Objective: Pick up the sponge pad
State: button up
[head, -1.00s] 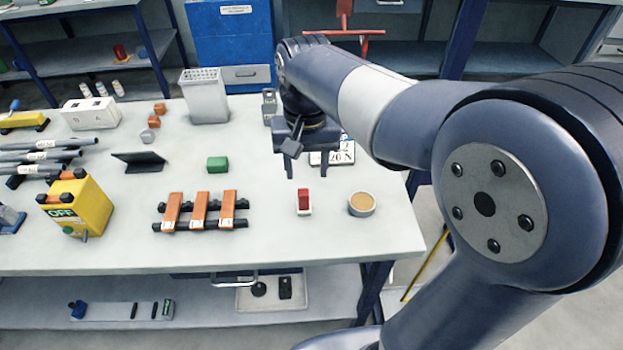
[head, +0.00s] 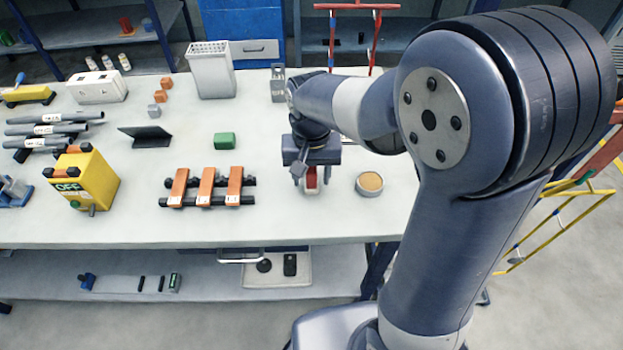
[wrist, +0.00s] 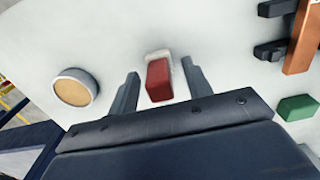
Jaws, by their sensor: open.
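A small red block with a white end, which I take to be the sponge pad (head: 311,179), lies near the front right of the white table. It also shows in the wrist view (wrist: 159,80), red side toward the camera, with a whitish strip along its far edge. My gripper (head: 311,186) is open above it. In the wrist view my gripper (wrist: 160,70) has one finger on each side of the pad, with a gap on both sides. In the head view the fingers partly hide it.
A round dish with a tan top (head: 369,183) stands close to the right of the pad. A black rack with orange bars (head: 206,188) is to its left, and a green block (head: 224,141) is behind that. A tall grey bin (head: 211,72) stands farther back.

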aim_at(312, 170)
jog(key=shift+f, duration=0.1)
jog(key=shift+c, duration=0.2)
grip_shut()
notch_tip(312, 170, up, 10)
jog(key=shift+r, duration=0.1)
dwell(0.7)
